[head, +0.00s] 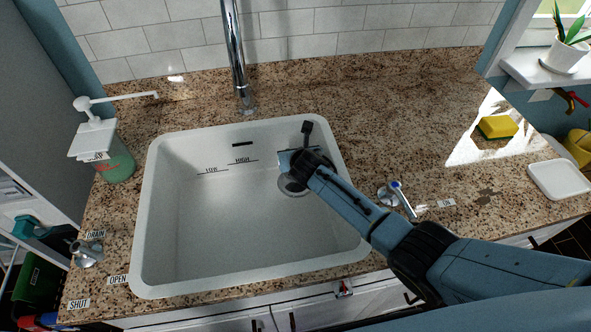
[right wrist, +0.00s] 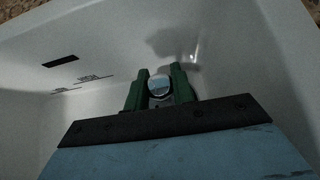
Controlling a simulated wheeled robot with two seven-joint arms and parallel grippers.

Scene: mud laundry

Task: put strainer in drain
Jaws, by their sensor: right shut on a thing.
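The white sink (head: 170,235) is set in the speckled counter. My right arm reaches into it from the right, with the right gripper low over the far right part of the basin. In the right wrist view the green fingers of the right gripper (right wrist: 160,84) are shut on the small shiny round top of the strainer (right wrist: 158,86). A grey round piece (head: 292,186) shows at the basin floor below my wrist. I cannot tell whether it is the drain or the strainer's rim, as my wrist covers part of it. My left gripper is not in view.
A chrome faucet (head: 237,60) stands behind the sink. A soap pump bottle (head: 110,160) and a drain knob (head: 86,252) are on the left. A tap lever (head: 396,197), a yellow sponge (head: 497,127) and a white dish (head: 560,179) are on the right. The basin's left side is clear.

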